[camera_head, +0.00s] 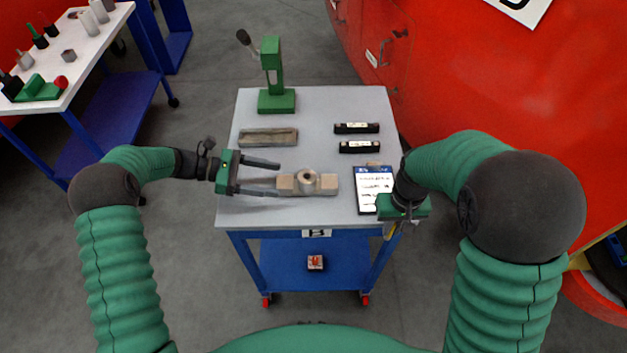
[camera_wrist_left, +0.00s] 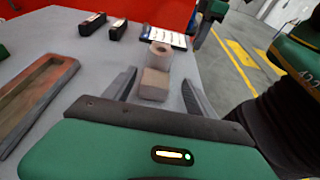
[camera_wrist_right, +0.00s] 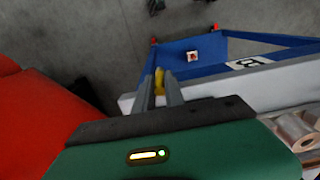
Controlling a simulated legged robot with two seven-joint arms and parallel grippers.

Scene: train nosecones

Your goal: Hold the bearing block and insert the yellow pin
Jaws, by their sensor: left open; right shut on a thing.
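The bearing block (camera_head: 318,186) is a tan-grey bar with a round, hollow boss in its middle, lying on the grey tabletop. It also shows in the left wrist view (camera_wrist_left: 155,86). My left gripper (camera_head: 279,179) is open, with its two fingers pointing right at the block's left end. In the left wrist view that end lies between the fingers, with gaps on both sides. My right gripper (camera_wrist_right: 164,82) is shut on the yellow pin (camera_wrist_right: 159,80), beyond the table's front right edge. Only a small part of the pin shows between the fingers.
On the grey table (camera_head: 230,205) stand a green press (camera_head: 272,80), a shallow tray (camera_head: 268,137), two black blocks (camera_head: 356,128) and a clipboard (camera_head: 373,188) beside my right gripper. A red train nose (camera_head: 480,70) rises at the right. A white side table (camera_head: 85,60) stands at the left.

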